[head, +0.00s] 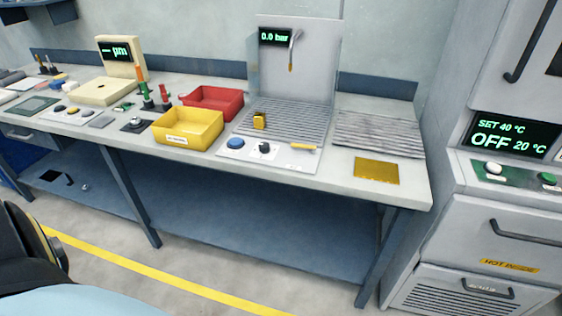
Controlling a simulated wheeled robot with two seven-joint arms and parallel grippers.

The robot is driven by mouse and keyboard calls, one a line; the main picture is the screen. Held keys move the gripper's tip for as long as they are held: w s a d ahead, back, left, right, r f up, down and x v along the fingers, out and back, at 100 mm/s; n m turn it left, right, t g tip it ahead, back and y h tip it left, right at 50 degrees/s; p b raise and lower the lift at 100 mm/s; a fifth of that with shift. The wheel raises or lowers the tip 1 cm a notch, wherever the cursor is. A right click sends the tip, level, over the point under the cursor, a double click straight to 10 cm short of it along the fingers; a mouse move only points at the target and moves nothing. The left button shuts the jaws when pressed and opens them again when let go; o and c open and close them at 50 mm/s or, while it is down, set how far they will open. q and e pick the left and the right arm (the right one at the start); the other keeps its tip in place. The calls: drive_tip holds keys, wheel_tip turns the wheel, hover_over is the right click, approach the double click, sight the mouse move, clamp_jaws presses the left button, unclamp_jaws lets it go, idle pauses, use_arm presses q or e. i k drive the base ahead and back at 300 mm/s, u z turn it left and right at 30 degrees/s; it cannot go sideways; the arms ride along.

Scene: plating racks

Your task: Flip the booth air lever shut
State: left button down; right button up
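The spray booth (325,50) stands on the bench right of centre, a grey back and side panel over a ribbed floor. Its display (275,37) reads 0.0 bar. A white control strip (280,157) in front carries a blue button (236,143), a dark knob (265,148) and a yellow-handled lever (304,147). The lever lies nearly crosswise, its yellow handle to the right; I cannot tell from it alone whether it is open or shut. Neither of my grippers shows in the head view.
A yellow bin (188,128) and a red bin (212,102) stand left of the booth. A yellow block (260,121) sits on the booth floor. A ribbed rack (378,134) and a gold plate (377,171) lie to the right. An oven (500,220) stands beyond the bench's right end.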

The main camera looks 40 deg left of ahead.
sight(313, 148)
drive_tip(key=u, duration=0.6)
drive_tip(key=i, duration=0.9)
drive_tip(key=u, duration=0.45)
